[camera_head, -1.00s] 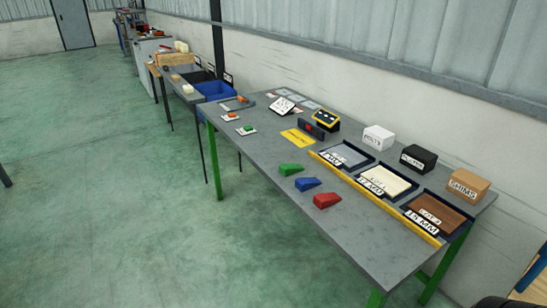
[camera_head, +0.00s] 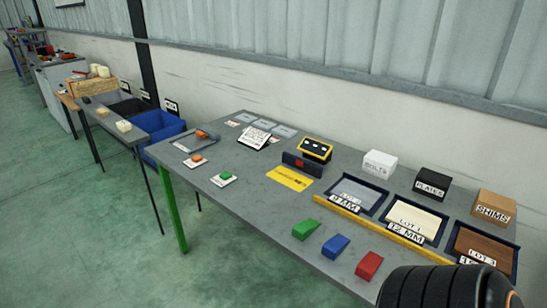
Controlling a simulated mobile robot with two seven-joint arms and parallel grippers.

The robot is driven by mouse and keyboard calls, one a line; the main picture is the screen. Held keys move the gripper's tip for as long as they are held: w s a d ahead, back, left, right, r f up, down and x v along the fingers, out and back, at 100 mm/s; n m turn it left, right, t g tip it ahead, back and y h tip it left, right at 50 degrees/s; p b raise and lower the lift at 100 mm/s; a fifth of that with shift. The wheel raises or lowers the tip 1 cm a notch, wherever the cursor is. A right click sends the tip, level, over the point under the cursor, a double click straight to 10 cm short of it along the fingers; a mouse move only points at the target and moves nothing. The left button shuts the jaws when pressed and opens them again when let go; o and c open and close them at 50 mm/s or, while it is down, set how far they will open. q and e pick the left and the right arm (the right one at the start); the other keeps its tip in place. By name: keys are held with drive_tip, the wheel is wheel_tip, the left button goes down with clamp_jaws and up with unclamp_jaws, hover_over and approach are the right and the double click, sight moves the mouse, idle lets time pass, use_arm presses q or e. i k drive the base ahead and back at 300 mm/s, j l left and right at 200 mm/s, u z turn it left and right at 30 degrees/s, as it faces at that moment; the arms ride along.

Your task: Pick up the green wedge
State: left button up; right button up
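The green wedge (camera_head: 306,229) lies on the grey table (camera_head: 232,205) near its front edge. It is the leftmost of three wedges in a row. A blue wedge (camera_head: 335,246) is beside it to the right, and a red wedge (camera_head: 369,265) is further right. The wedges are apart from each other and nothing covers the green one. Neither of my grippers shows in the head view.
A yellow strip (camera_head: 372,225) runs behind the wedges, with shallow trays (camera_head: 418,222) beyond it. White, black and brown boxes (camera_head: 379,165) stand at the back. A black ribbed round object (camera_head: 445,288) hides the table's front right. A blue bin (camera_head: 160,127) stands left.

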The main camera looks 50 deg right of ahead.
sight(302, 230)
drive_tip(key=i, duration=1.4)
drive_tip(key=i+z, duration=0.2)
drive_tip(key=i, duration=0.35)
drive_tip(key=i+j+z, duration=0.15)
drive_tip(key=i, duration=0.4)
drive_tip(key=z, duration=3)
